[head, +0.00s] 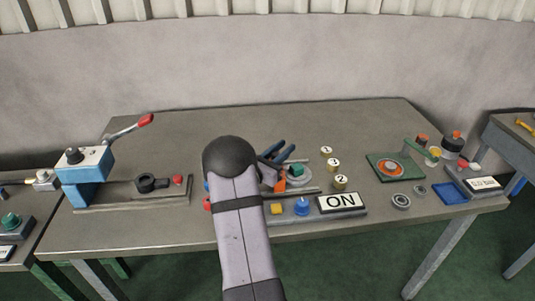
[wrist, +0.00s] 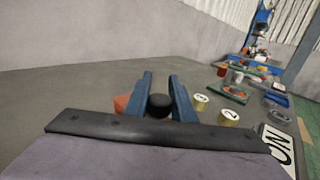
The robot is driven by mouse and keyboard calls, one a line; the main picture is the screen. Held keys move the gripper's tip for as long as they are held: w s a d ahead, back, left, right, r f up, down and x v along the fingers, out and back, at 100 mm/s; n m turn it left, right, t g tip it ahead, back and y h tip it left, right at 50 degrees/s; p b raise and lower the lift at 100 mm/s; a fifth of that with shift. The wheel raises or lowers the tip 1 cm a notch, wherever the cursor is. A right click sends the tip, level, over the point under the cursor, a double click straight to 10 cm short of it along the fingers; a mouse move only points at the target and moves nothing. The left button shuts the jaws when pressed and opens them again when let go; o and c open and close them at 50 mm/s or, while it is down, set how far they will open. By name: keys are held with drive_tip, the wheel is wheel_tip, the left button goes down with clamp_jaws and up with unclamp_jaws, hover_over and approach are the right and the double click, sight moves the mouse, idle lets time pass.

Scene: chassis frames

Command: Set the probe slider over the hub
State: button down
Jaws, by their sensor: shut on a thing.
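My gripper (wrist: 160,90) has its blue fingers closed around a round black knob (wrist: 160,106) in the wrist view; I take it for the probe slider's knob. In the head view my gripper (head: 283,152) is at the table's middle, partly behind my arm, and the knob is hidden. Just in front of it are an orange part (head: 280,184) and a teal piece on a grey round base (head: 298,173); one may be the hub, but I cannot tell. The orange part also shows left of the fingers in the wrist view (wrist: 122,103).
A panel with an ON sign (head: 341,202), a yellow button and a blue knob (head: 302,206) lies at the front. A green board (head: 380,176) with an orange ring is further right. A blue clamp (head: 82,175) stands left. The table's back is clear.

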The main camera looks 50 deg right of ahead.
drive_tip(key=s+d+b, duration=0.2)
drive_tip(key=s+d, duration=0.2)
drive_tip(key=shift+s+d+f, duration=0.15)
drive_tip(key=shift+s+d, duration=0.2)
drive_tip(key=shift+s, duration=0.05)
drive_tip(key=shift+s+d+r, duration=0.2)
drive_tip(key=shift+s, duration=0.05)
drive_tip(key=c, duration=1.5)
unclamp_jaws()
drive_tip(key=shift+s+d, duration=0.1)
drive_tip(key=shift+d, duration=0.05)
drive_tip(key=shift+a, duration=0.3)
drive_tip(key=a+b, duration=0.2)
drive_tip(key=a, duration=0.4)
drive_tip(key=shift+a, duration=0.4)
